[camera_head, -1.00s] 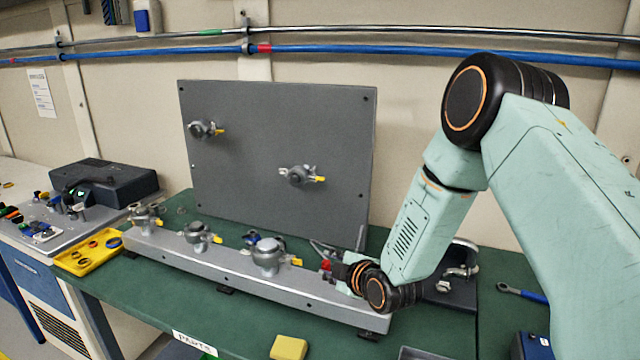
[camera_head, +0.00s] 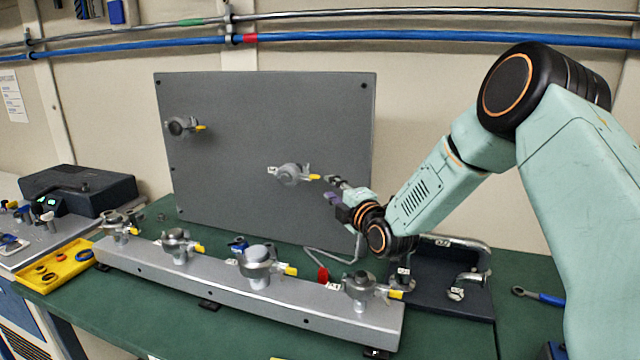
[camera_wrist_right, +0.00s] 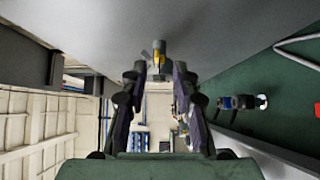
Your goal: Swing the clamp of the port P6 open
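A grey upright panel (camera_head: 235,110) carries two round ports with yellow-tipped clamps. The right-hand panel port (camera_head: 290,174) has its yellow tip (camera_head: 314,177) pointing right, toward my right gripper (camera_head: 333,188). That gripper is just right of the tip, apparently a short gap away. In the right wrist view the gripper's fingers (camera_wrist_right: 159,75) are apart and empty, with the port (camera_wrist_right: 159,47) and its yellow tip (camera_wrist_right: 159,58) ahead between them. The other panel port (camera_head: 182,126) is at upper left. I cannot read which port is P6. My left gripper is not in view.
A metal rail (camera_head: 205,275) with several clamped ports lies in front of the panel on the green table (camera_head: 450,335). A yellow tray (camera_head: 55,270) is at left. A dark holder with bent pipework (camera_head: 430,275) stands at right, below my forearm.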

